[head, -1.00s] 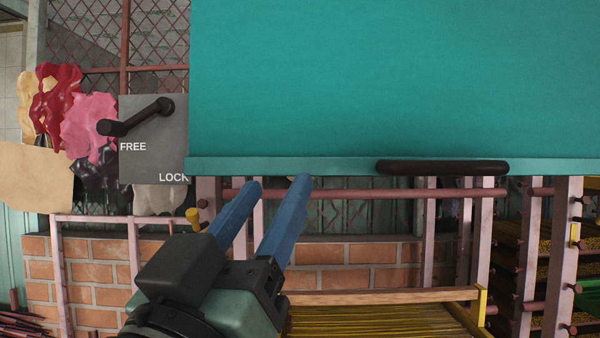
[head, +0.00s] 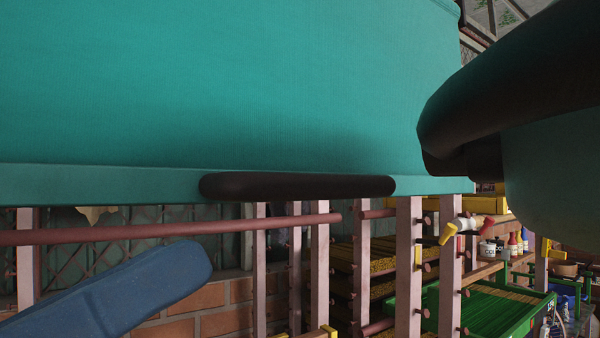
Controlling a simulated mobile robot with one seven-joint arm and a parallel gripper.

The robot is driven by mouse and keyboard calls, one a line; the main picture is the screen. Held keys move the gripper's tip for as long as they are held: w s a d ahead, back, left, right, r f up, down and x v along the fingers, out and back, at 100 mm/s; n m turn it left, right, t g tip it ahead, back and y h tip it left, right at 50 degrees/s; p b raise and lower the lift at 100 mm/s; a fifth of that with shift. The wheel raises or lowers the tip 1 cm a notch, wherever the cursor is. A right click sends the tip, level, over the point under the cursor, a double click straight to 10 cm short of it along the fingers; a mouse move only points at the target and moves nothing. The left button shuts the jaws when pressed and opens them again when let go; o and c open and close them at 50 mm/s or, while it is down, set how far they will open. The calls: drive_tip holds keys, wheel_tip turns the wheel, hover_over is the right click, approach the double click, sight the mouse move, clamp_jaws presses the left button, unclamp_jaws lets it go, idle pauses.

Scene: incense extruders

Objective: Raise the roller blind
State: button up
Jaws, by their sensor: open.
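The teal roller blind (head: 230,90) hangs across the upper part of the view, with its straight bottom bar (head: 100,184) running along its lower edge. A dark, rounded handle (head: 297,186) sits on that bar near the middle of the view. My gripper (head: 155,285) shows only as one blue finger at lower left, below the bar and left of the handle, not on it. Nothing shows in its grasp, and its other finger is out of view. The lever panel is not in view now.
Below the blind stand pink rack posts (head: 318,270) with pegs and a long horizontal rail (head: 170,231). Stacked trays, a green tray (head: 495,305) and several small bottles are at lower right.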

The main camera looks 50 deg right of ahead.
sight(312, 188)
drive_tip(key=p+x, duration=0.4)
drive_tip(key=x, duration=0.6)
drive_tip(key=shift+a, duration=0.1)
drive_tip(key=shift+d+r+p, duration=0.1)
drive_tip(key=shift+d+p, duration=0.3)
drive_tip(key=shift+d, duration=0.1)
clamp_jaws()
idle(0.6)
